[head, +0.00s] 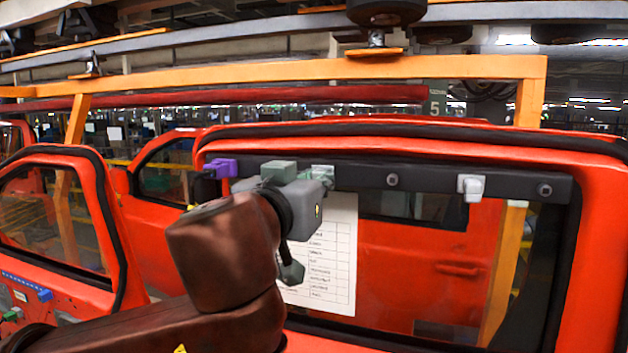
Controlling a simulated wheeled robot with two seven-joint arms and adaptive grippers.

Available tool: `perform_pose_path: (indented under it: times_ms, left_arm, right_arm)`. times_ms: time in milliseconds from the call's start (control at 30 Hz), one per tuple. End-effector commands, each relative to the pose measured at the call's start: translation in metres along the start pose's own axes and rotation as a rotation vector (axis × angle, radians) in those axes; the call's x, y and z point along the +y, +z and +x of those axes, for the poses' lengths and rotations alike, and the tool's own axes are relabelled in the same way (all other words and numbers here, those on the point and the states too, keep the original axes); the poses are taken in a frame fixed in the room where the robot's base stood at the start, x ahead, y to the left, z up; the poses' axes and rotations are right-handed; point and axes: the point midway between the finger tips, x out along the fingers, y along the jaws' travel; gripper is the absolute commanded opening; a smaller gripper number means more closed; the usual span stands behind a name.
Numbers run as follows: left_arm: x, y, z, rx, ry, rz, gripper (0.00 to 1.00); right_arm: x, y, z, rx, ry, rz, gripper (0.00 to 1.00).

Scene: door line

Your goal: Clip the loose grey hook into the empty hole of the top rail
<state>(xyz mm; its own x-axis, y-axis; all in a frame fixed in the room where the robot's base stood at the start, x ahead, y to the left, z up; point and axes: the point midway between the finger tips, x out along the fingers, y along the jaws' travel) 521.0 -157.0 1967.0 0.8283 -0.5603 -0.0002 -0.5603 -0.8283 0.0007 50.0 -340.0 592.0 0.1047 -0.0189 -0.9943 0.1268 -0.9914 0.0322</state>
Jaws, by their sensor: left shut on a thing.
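The dark top rail (430,183) runs across the top of the red door's window. A light grey hook (471,187) sits on its right half. Round hole-like spots show at the rail's middle (392,180) and right end (545,190); I cannot tell which is open. A purple hook (222,168) is at the left end. My left gripper (303,203) is at the rail's left half, shut, its fingertips mostly hidden behind its own body. A pale grey piece (322,174) just beyond it looks like the grey hook; whether it touches the rail is unclear. My right gripper is out of view.
A printed sheet (325,265) hangs below the rail, just behind my left gripper. The red door frame (600,230) borders the window on the right. Another red door (110,215) stands at the left. An orange beam (400,68) crosses above. The space before the rail's right half is clear.

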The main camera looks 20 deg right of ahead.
Motion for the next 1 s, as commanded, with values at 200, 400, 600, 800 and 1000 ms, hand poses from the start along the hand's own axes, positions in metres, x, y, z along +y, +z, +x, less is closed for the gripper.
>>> perform_pose_path:
  times_ms: [200, 400, 600, 800, 1000]
  left_arm:
    - [-0.001, -0.002, -0.001, 0.003, -0.001, 0.0, 0.0]
    - [-0.001, -0.002, -0.001, 0.003, -0.001, 0.0, 0.24]
    - [-0.001, -0.001, -0.001, 0.002, -0.001, 0.0, 0.37]
    - [0.0, -0.001, -0.001, 0.002, -0.001, 0.0, 0.37]
    - [0.0, -0.001, -0.013, 0.002, 0.0, 0.001, 0.37]
  right_arm:
    - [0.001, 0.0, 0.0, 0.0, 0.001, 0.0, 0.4]
    - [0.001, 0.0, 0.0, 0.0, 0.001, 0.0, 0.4]
    - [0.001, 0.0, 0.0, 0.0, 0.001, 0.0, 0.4]
    - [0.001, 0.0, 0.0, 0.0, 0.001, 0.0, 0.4]
    - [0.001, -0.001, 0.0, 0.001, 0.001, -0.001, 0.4]
